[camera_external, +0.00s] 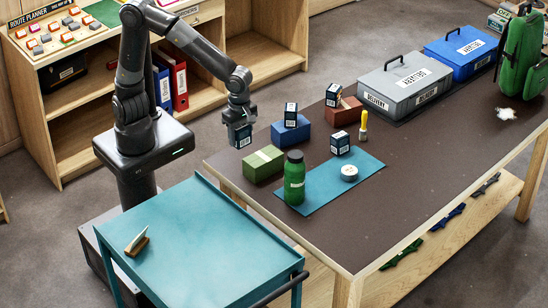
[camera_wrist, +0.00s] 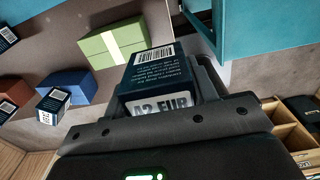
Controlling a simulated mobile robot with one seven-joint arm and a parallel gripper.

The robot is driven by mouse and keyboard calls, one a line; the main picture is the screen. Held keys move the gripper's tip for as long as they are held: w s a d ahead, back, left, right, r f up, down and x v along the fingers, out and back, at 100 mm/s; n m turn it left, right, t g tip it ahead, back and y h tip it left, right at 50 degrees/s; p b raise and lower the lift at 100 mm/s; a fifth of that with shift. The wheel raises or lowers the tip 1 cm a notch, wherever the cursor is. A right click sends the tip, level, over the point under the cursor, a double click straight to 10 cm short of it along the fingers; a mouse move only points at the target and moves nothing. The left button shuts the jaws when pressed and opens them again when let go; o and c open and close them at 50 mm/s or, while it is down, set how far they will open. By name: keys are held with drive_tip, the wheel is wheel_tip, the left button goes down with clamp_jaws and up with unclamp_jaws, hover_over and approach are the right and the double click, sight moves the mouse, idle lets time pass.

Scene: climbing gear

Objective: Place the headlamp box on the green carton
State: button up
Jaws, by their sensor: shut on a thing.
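My gripper (camera_external: 240,124) is shut on a small dark blue box with white print, the headlamp box (camera_external: 241,138), and holds it in the air above the table's near-left edge. The held box (camera_wrist: 158,68) also fills the jaws in the wrist view, with a barcode and small text showing. The green carton (camera_external: 263,164) with a pale band lies on the table, below and a little right of my gripper. It shows in the wrist view (camera_wrist: 95,46) just beyond the held box, apart from it. Its top is bare.
Similar small boxes stand on the blue carton (camera_external: 285,136), the brown carton (camera_external: 339,117) and the blue mat (camera_external: 327,190). A green bottle (camera_external: 294,180) stands close right of the green carton. A teal trolley (camera_external: 190,240) stands in front of the table. Grey and blue cases stand farther back.

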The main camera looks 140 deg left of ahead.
hover_over(263, 156)
wheel_tip(263, 156, down, 6)
drive_tip(key=shift+r, duration=0.25)
drive_tip(key=shift+f, duration=2.05)
drive_tip(key=shift+f, duration=0.15)
drive_tip(key=o, duration=1)
